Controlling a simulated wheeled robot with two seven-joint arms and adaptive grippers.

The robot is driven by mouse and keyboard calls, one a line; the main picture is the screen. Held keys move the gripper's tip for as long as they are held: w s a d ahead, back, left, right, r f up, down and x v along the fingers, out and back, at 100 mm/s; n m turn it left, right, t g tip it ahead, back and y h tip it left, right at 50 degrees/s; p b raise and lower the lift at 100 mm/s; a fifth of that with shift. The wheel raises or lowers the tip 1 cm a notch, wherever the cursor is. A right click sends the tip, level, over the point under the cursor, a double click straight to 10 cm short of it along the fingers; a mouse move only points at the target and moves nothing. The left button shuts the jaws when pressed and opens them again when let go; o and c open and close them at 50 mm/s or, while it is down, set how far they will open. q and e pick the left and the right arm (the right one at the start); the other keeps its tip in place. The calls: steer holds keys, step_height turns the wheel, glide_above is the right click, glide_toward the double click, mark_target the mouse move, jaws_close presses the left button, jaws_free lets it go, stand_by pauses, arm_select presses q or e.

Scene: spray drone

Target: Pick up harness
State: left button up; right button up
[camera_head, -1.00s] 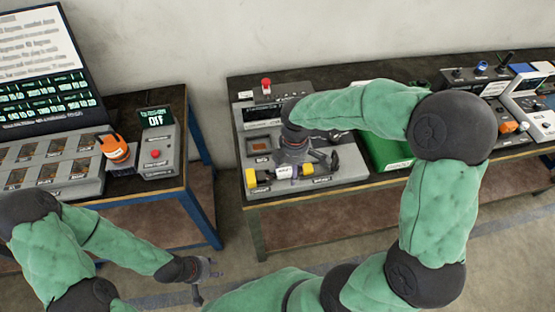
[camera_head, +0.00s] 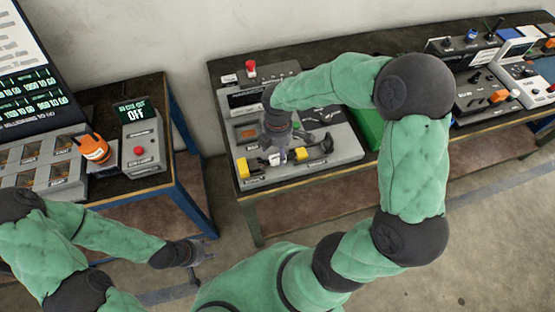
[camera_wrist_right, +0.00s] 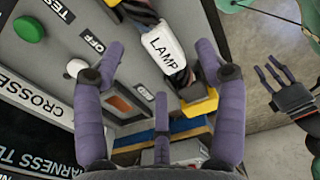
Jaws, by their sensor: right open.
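The harness has a white sleeve marked LAMP (camera_wrist_right: 165,45) and twisted dark cable. A yellow connector (camera_wrist_right: 200,102) is at one end in the right wrist view. My left gripper (camera_head: 203,256) is open and empty, low in front of the gap between the tables.
A red button (camera_head: 250,67) stands at the board's back. A green case (camera_head: 370,128) is to its right, partly behind my right arm. Control units fill the far right.

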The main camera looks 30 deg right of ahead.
mark_target(277, 155)
step_height(277, 155, down, 4)
steer(key=shift+w+f+b, duration=0.1)
steer(key=shift+w+b, duration=0.05)
steer(key=shift+b, duration=0.45)
steer(key=shift+a, duration=0.1)
steer(key=c, duration=1.3)
steer(key=shift+c, duration=0.2)
step_height(277, 155, up, 10)
steer(key=p, duration=0.2)
steer(key=shift+p, duration=0.4)
